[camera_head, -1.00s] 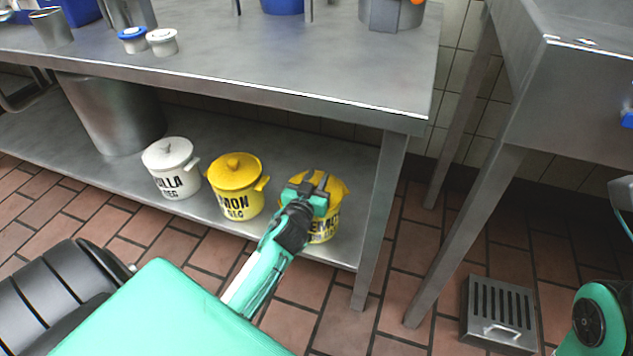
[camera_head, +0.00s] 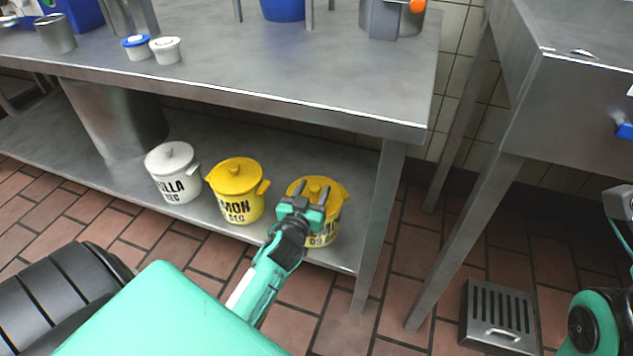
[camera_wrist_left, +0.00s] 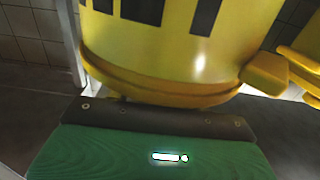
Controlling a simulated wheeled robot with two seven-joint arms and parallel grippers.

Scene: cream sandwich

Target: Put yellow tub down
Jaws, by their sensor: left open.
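The yellow tub (camera_head: 337,201) with black lettering stands upright on the lower shelf at its right end, partly hidden by my left gripper. My left gripper (camera_head: 313,191) is open, with its two dark fingers apart over the front and top of this tub. In the left wrist view the yellow tub (camera_wrist_left: 170,45) fills the upper middle, close before the gripper. Whether the fingers touch it I cannot tell.
A second yellow tub (camera_head: 236,190) and a white tub (camera_head: 173,172) stand to the left on the lower shelf (camera_head: 215,140). The table leg (camera_head: 377,225) is close on the right. The tabletop (camera_head: 270,70) overhangs the shelf.

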